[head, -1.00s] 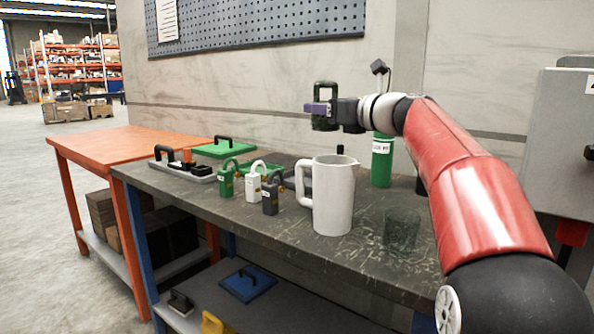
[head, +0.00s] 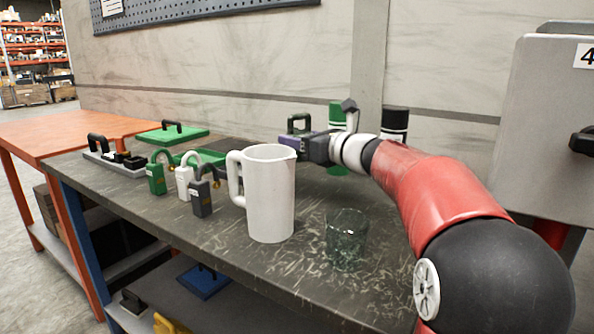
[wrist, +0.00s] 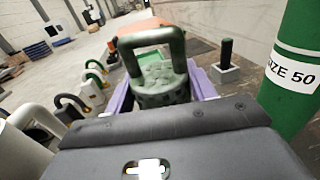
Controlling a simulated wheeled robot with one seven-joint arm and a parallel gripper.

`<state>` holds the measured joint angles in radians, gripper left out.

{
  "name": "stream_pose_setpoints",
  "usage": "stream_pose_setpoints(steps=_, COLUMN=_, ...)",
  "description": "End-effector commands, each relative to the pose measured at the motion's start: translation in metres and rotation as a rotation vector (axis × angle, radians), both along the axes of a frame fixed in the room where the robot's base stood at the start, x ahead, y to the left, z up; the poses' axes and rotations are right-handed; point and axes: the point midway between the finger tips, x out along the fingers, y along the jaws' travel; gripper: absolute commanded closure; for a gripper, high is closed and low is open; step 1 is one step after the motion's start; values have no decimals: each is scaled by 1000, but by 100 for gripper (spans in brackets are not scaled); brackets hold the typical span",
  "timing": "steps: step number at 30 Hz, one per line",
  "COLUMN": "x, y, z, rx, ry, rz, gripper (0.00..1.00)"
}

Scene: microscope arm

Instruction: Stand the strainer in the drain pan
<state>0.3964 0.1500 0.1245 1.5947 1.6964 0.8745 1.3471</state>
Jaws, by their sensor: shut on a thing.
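The strainer (head: 299,122), dark green with a looped handle on top, is upright in my gripper (head: 292,145). In the wrist view the strainer (wrist: 160,88) sits between purple fingers, its handle loop upward and lumpy grey-green matter visible at its top. My gripper is shut on its body. A low green tray (head: 208,157), possibly the drain pan, lies on the bench behind the padlocks, partly hidden. I cannot tell how high the strainer is above the bench.
A white pitcher (head: 270,195) stands in front of my gripper, with a clear glass (head: 346,240) to its right. Green (head: 156,176), white (head: 185,182) and grey (head: 202,195) padlocks stand to the left. Green (head: 337,115) and black (head: 394,124) cylinders stand behind my arm.

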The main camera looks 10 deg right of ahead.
Motion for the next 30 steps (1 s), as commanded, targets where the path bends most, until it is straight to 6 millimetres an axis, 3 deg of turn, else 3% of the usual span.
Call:
stream_pose_setpoints(steps=3, x=0, y=0, z=-23, rx=1, ry=2, rz=0, gripper=70)
stream_pose_setpoints(steps=8, x=0, y=0, z=-35, rx=1, ry=0, rz=0, gripper=70)
stream_pose_setpoints(steps=16, x=0, y=-1, z=-72, rx=1, ry=2, rz=0, gripper=70)
stream_pose_setpoints(steps=29, x=0, y=0, z=-81, rx=0, ry=-1, rz=0, gripper=70)
stream_pose_setpoints(steps=30, x=0, y=0, z=-79, rx=0, ry=-1, rz=0, gripper=40)
